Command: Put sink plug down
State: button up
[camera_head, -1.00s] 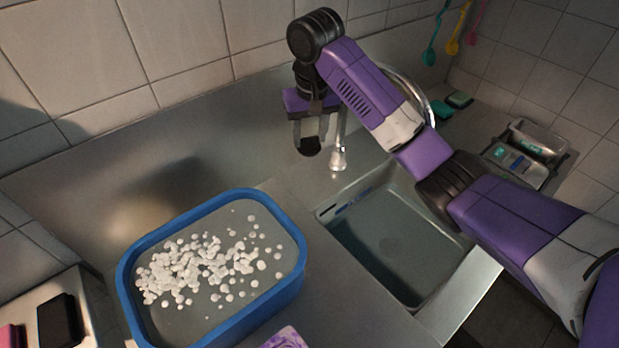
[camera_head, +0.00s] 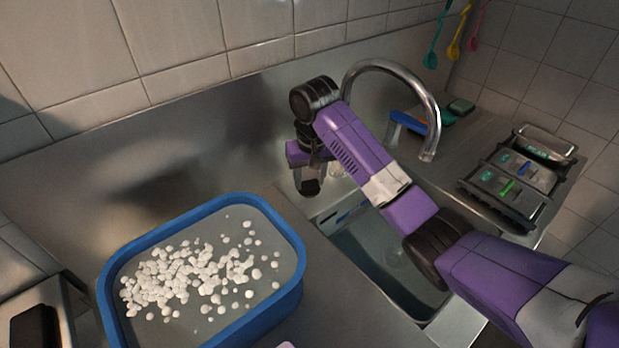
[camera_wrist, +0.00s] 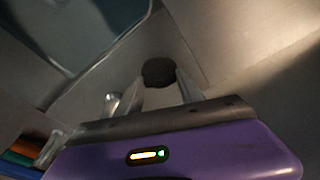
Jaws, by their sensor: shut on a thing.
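The sink plug is a dark round piece (camera_wrist: 158,71) between the two fingertips of my gripper (camera_wrist: 160,84) in the wrist view. My gripper is shut on it. In the head view my gripper (camera_head: 309,182) points down over the metal counter behind the blue tub, just left of the sink's far left corner. The plug shows there as a dark shape (camera_head: 310,188) at the fingertips. I cannot tell whether it touches the counter. The sink basin (camera_head: 375,262) is partly hidden by my arm.
A blue tub (camera_head: 112,277) of white pellets stands at front left. The curved faucet (camera_head: 432,110) rises behind my arm. Lidded containers (camera_head: 503,188) sit on the right, with a blue-handled item (camera_head: 408,123) and sponges (camera_head: 461,106) behind. The counter against the back wall is clear at left.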

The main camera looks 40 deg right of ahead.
aim_at(312, 194)
jog(key=o, duration=1.3)
jog(key=shift+f, duration=0.1)
jog(key=shift+o, duration=0.2)
notch_tip(312, 194, up, 12)
jog(key=s+p, duration=0.1)
jog(key=p, duration=0.5)
jog(key=shift+s+a, duration=0.3)
jog(key=shift+s, duration=0.1)
